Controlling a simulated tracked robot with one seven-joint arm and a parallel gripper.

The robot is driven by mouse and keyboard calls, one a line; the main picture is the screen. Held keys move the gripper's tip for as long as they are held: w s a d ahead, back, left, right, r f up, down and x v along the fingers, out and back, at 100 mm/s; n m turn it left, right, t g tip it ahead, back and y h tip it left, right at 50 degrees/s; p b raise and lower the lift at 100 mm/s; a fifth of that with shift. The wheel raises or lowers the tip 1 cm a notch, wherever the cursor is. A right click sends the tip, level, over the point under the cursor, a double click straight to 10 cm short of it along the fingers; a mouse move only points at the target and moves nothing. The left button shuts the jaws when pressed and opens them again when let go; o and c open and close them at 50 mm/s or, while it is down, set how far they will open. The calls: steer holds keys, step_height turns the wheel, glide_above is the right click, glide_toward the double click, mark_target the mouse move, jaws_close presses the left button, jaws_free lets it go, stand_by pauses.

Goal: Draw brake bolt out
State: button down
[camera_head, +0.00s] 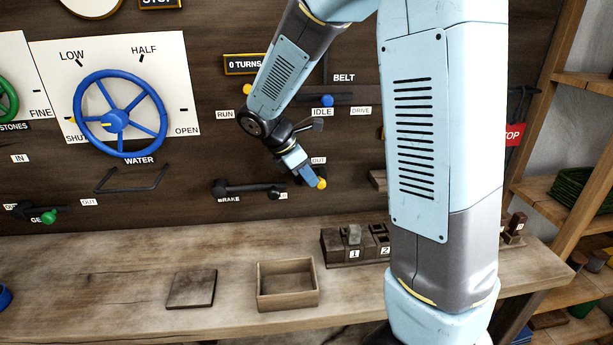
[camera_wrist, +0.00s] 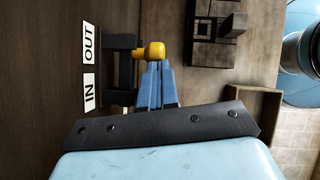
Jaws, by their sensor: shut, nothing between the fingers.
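The brake bolt shows as a yellow knob (camera_head: 321,184) on the wall panel, just below the OUT label (camera_head: 318,160). In the wrist view the yellow knob (camera_wrist: 155,51) sits level with the OUT end of a dark bracket (camera_wrist: 121,70), beyond the IN label (camera_wrist: 89,93). My gripper (camera_head: 311,178) has its blue fingers together and empty, right beside the knob on its IN side. The wrist view shows the fingertips (camera_wrist: 153,68) close against the knob; I cannot tell if they touch. The black brake lever (camera_head: 245,188) lies nearly level to the left. My gripper partly hides the bolt's bracket in the head view.
Below are a bench with an open wooden box (camera_head: 287,303), a flat dark plate (camera_head: 191,289) and numbered dark blocks (camera_head: 352,256). The blue water wheel (camera_head: 122,113) is further left; the belt lever (camera_head: 327,101) is above.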

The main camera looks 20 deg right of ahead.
steer(key=shift+d, duration=0.3)
steer(key=a+f+v, duration=0.1)
steer(key=a+v, duration=0.1)
steer(key=v, duration=1.1)
steer(key=shift+a, duration=0.2)
steer(key=shift+s+r, duration=0.1)
steer(key=shift+r, duration=0.05)
